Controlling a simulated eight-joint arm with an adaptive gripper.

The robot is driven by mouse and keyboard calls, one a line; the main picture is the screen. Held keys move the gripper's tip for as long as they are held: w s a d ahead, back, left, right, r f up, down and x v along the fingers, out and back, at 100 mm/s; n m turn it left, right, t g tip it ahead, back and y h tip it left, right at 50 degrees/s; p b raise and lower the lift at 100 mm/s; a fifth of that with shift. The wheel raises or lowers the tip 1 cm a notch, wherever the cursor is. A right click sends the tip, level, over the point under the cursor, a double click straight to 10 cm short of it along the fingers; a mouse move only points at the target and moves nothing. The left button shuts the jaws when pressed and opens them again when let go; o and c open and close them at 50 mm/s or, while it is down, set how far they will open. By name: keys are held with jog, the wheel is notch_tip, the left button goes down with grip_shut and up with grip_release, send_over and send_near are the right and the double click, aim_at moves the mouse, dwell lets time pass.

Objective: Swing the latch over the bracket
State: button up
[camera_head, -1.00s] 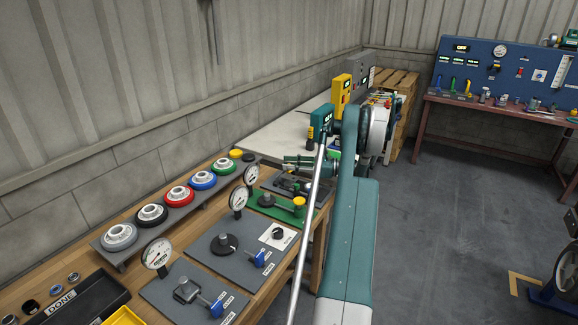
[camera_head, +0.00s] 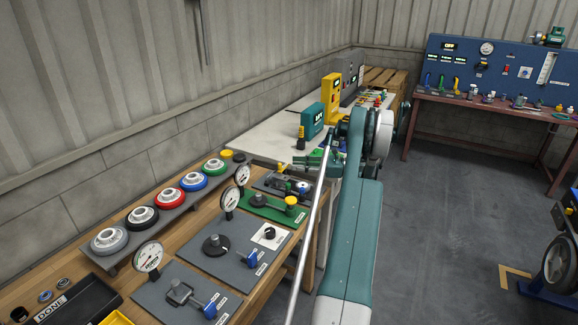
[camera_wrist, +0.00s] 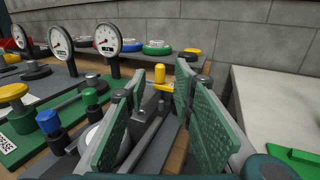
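A dark fixture plate (camera_head: 268,183) lies at the far end of the wooden bench and carries small posts and knobs. In the wrist view, a grey latch-like bar (camera_wrist: 146,134) runs away from me between my fingers, towards an upright yellow knob (camera_wrist: 160,73). Green (camera_wrist: 90,97) and blue (camera_wrist: 47,122) knobs stand left of my fingers. My gripper (camera_wrist: 160,80) is open over the plate, its green pads apart on either side of the bar. I see no clear contact. The bracket cannot be told apart for sure. In the head view my gripper (camera_head: 317,158) is small and partly covered by my arm.
A green plate (camera_head: 262,206) with dial gauge and yellow knob lies beside the dark plate. More gauge plates (camera_head: 235,250) and a rack of coloured rings (camera_head: 170,210) fill the bench. A pale table (camera_head: 270,139) with teal and yellow boxes stands beyond.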

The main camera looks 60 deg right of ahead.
jog(key=shift+v, duration=1.75)
jog(key=shift+w, duration=0.1)
